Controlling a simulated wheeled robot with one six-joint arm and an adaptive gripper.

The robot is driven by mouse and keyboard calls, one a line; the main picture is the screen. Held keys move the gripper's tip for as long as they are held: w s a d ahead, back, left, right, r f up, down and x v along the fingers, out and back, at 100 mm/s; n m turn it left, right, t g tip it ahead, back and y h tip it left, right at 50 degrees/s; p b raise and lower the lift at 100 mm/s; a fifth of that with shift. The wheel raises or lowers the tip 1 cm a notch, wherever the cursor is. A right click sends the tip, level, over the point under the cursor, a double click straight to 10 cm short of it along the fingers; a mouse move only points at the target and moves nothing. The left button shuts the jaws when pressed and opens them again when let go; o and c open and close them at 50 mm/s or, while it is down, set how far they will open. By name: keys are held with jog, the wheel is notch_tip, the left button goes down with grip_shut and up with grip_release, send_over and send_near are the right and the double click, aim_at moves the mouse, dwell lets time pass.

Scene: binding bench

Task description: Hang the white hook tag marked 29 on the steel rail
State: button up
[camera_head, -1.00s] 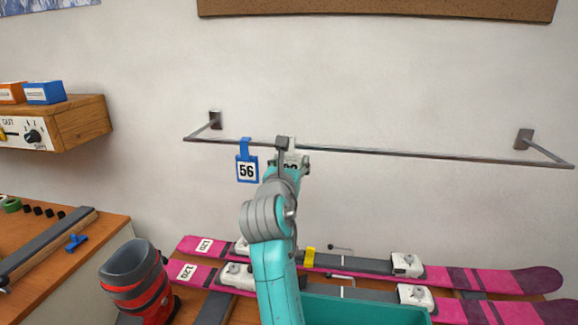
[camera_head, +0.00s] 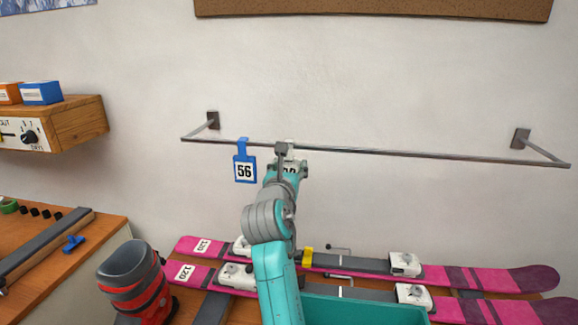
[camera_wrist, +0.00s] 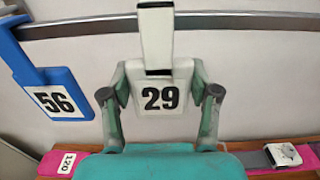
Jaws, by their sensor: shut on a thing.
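The white hook tag marked 29 (camera_wrist: 163,97) is between the two fingers of my gripper (camera_wrist: 168,92), which is shut on its sides. Its white hook (camera_wrist: 156,35) points up and overlaps the steel rail (camera_wrist: 240,20) in the wrist view. I cannot tell whether the hook is over the rail or only in front of it. In the head view my gripper (camera_head: 287,165) hides most of the tag, just below the rail (camera_head: 400,154).
A blue tag marked 56 (camera_head: 244,170) hangs on the rail just left of my gripper. The rail to the right is clear. Pink skis (camera_head: 500,279), a teal bin (camera_head: 365,310) and a red-grey ski boot (camera_head: 135,285) are below.

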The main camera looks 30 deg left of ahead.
jog(key=o, duration=1.1)
jog(key=shift+c, duration=0.2)
jog(key=v, duration=1.2)
